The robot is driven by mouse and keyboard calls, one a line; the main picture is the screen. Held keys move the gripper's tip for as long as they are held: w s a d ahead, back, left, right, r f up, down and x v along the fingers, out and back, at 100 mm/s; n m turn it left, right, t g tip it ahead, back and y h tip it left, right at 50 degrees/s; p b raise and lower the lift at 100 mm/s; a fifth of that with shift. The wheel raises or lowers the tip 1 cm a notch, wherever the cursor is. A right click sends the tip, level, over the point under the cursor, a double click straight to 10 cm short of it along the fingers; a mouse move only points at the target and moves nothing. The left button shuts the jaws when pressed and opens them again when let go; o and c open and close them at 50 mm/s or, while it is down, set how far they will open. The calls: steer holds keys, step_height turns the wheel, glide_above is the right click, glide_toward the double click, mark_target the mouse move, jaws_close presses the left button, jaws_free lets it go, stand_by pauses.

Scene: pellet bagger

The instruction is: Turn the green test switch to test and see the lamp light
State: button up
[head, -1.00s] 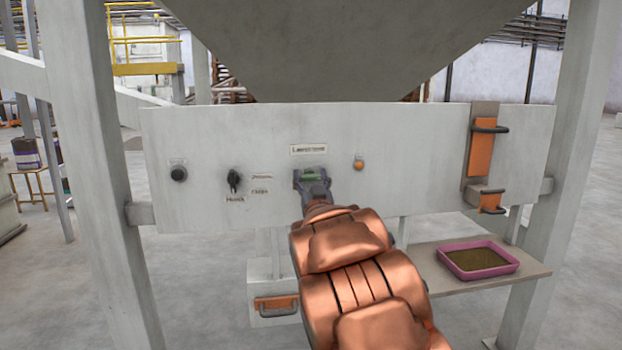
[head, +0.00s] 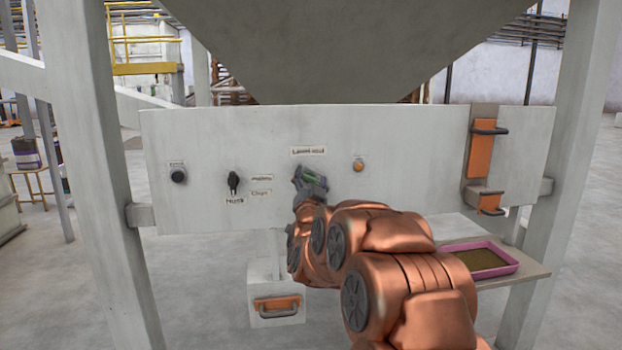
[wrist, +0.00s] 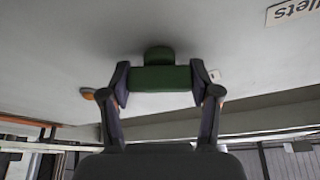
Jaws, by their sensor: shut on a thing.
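The green test switch (head: 309,179) is on the pale panel, below a small label plate. My gripper (head: 311,183) is at the switch with its fingers around the handle. In the wrist view the green switch handle (wrist: 160,78) sits between the two fingers of my gripper (wrist: 161,88), touching both. In the head view the handle looks tilted, though my gripper partly hides it. An amber lamp (head: 358,165) is to the right of the switch; I cannot tell for sure whether it is lit.
The panel (head: 420,150) also carries a black knob (head: 178,175), a black selector (head: 233,183) and orange handled parts (head: 483,150) at the right. An orange-handled box (head: 277,304) hangs below.

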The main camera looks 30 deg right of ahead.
steer(key=m+g, duration=0.1)
steer(key=m, duration=0.2)
steer(key=m+g+h+p, duration=0.1)
steer(key=m, duration=0.2)
steer(key=shift+g+p, duration=0.3)
steer(key=shift+m+g, duration=0.4)
steer(key=shift+m, duration=0.7)
steer(key=shift+p, duration=0.3)
steer(key=o, duration=1.2)
steer(key=shift+c, duration=0.2)
steer(key=shift+s, duration=0.1)
steer(key=v, duration=1.2)
steer(key=shift+f, duration=0.1)
